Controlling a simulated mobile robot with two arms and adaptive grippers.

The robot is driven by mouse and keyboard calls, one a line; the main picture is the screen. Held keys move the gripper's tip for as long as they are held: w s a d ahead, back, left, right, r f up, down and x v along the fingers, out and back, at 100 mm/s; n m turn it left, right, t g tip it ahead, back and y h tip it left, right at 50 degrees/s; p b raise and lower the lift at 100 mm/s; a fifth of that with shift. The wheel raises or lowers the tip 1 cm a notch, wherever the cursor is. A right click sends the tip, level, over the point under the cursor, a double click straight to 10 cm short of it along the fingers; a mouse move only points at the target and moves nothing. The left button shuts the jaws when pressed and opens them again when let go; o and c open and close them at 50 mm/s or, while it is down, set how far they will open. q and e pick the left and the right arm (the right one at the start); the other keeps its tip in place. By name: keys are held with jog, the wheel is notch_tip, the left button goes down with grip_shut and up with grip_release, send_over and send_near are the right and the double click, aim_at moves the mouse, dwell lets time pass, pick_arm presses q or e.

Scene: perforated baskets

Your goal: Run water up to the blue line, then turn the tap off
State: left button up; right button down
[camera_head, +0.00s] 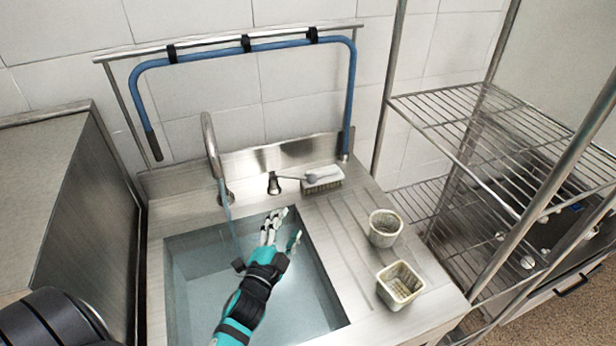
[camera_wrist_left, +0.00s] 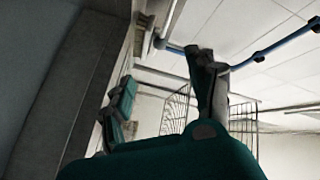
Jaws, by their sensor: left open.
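The steel tap (camera_head: 211,146) arches over the back left of the sink. A thin stream of water (camera_head: 229,216) runs from its mouth into the basin. The sink (camera_head: 168,300) holds bluish water; I cannot make out a blue line on its walls, and my arm hides part of the basin. A small dark-based tap lever (camera_head: 274,184) stands on the back ledge, right of the spout. My left gripper (camera_head: 289,225) is open and empty at the basin's back right, nearer to me than the lever and apart from it. Its fingers also show in the left wrist view (camera_wrist_left: 165,92).
Two small perforated baskets (camera_head: 385,228) (camera_head: 399,286) stand on the drainboard. A blue hose (camera_head: 210,54) hangs on the wall rail. A wire shelf (camera_head: 470,115) stands at right.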

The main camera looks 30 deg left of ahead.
pick_arm(q)
send_near(309, 182)
jog(key=w, duration=0.3)
jog(key=w+a+p, duration=0.1)
jog(key=w, duration=0.4)
jog(key=shift+w+a, duration=0.2)
jog(key=shift+w, duration=0.6)
pick_arm(e)
jog(key=shift+w+r, duration=0.2)
jog(key=shift+r, duration=0.6)
jog(key=shift+a, duration=0.1)
pick_arm(q)
jog(key=c, duration=1.1)
grip_shut()
pick_arm(e)
jog(key=shift+s, duration=0.1)
